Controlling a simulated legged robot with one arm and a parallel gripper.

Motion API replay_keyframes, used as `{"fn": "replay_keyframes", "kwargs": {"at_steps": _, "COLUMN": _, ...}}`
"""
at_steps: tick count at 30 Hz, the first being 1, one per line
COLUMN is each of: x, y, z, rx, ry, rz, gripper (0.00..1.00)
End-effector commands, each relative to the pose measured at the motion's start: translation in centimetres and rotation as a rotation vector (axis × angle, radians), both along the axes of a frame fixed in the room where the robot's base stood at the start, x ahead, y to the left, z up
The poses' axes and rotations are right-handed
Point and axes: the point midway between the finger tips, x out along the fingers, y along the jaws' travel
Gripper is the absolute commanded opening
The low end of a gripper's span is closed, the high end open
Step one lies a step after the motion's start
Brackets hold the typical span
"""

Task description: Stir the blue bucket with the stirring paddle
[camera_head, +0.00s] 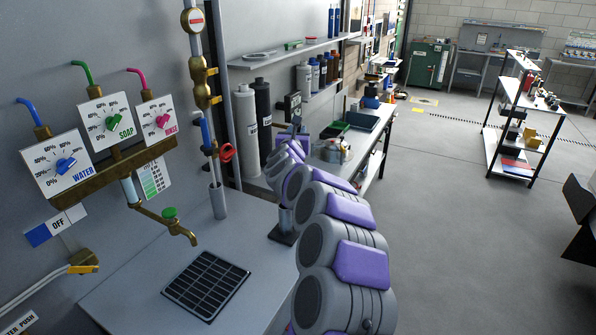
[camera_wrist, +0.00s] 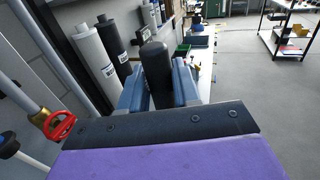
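My gripper (camera_wrist: 158,88) shows in the wrist view as two blue finger parts, apart from each other. A dark round-topped cylinder (camera_wrist: 155,72) stands between them; I cannot tell whether it is gripped or part of the gripper. In the head view my arm's purple and grey links reach toward the wall bench, and the fingertips are hard to make out. I cannot clearly identify the blue bucket; a small blue object (camera_head: 371,102) sits on the far bench. I cannot identify the stirring paddle.
A brass tap (camera_head: 180,231) is above a black drain grate (camera_head: 206,285). Dials labelled water (camera_head: 66,165), soap and rinse are on the wall. White (camera_head: 246,130) and black (camera_head: 263,120) cylinders stand behind my arm. A wheeled shelf (camera_head: 515,125) is at right. The floor between is clear.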

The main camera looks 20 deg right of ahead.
Motion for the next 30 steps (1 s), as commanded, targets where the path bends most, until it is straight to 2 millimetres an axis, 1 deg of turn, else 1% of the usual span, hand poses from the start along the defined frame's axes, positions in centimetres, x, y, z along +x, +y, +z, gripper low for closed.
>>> {"fn": "replay_keyframes", "kwargs": {"at_steps": 1, "x": 0.0, "y": 0.1, "z": 0.0, "rx": -0.001, "ry": -0.001, "rz": 0.001, "gripper": 0.21}}
{"fn": "replay_keyframes", "kwargs": {"at_steps": 6, "x": 0.0, "y": -0.1, "z": 0.0, "rx": 0.001, "ry": -0.001, "rz": 0.001, "gripper": 0.05}}
{"fn": "replay_keyframes", "kwargs": {"at_steps": 8, "x": 0.0, "y": -0.1, "z": 0.0, "rx": 0.002, "ry": -0.001, "rz": 0.001, "gripper": 0.0}}
{"fn": "replay_keyframes", "kwargs": {"at_steps": 16, "x": 0.0, "y": -0.2, "z": 0.2, "rx": 0.002, "ry": -0.001, "rz": 0.001, "gripper": 0.0}}
{"fn": "replay_keyframes", "kwargs": {"at_steps": 30, "x": 0.0, "y": -0.1, "z": 2.4, "rx": 0.002, "ry": -0.001, "rz": 0.001, "gripper": 0.0}}
